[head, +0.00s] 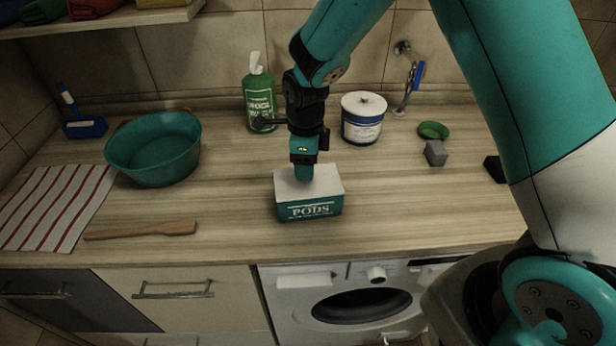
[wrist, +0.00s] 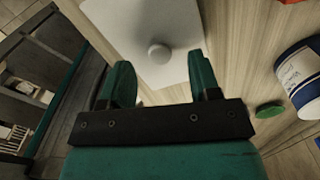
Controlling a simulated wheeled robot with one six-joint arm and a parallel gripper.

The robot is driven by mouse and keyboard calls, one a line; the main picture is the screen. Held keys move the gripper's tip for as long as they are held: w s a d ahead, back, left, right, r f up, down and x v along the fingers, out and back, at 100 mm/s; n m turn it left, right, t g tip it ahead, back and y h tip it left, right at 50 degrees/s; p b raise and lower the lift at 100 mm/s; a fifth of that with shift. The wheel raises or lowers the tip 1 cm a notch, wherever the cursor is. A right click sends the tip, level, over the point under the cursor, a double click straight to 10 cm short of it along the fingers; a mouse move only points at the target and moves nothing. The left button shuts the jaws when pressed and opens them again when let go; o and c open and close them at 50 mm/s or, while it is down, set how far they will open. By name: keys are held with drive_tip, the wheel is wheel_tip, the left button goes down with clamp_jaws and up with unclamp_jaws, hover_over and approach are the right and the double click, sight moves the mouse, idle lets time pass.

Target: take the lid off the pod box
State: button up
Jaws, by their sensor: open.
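The pod box (head: 310,211) is teal with "PODS" lettering and stands upright on the wooden counter, near its front edge. Its pale lid (head: 331,182) lies on top of it. In the wrist view the lid (wrist: 132,28) shows a round knob (wrist: 160,53) at its middle. My gripper (head: 304,178) is right over the lid and points down; in the head view it hides the knob. In the wrist view the fingers (wrist: 160,64) are apart and empty, with the knob between the lines of their tips. I cannot tell the exact height gap.
A green bottle (head: 259,101) and a blue-white tub (head: 362,124) stand behind the box. A teal basin (head: 153,157), a wooden spatula (head: 142,231) and a striped towel (head: 56,207) lie left. A grey block (head: 436,154) is right.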

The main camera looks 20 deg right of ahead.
drive_tip(key=shift+f+p, duration=0.4)
drive_tip(key=shift+f, duration=1.15)
drive_tip(key=shift+c, duration=0.5)
drive_tip(key=c, duration=0.9)
drive_tip(key=shift+r, duration=0.2)
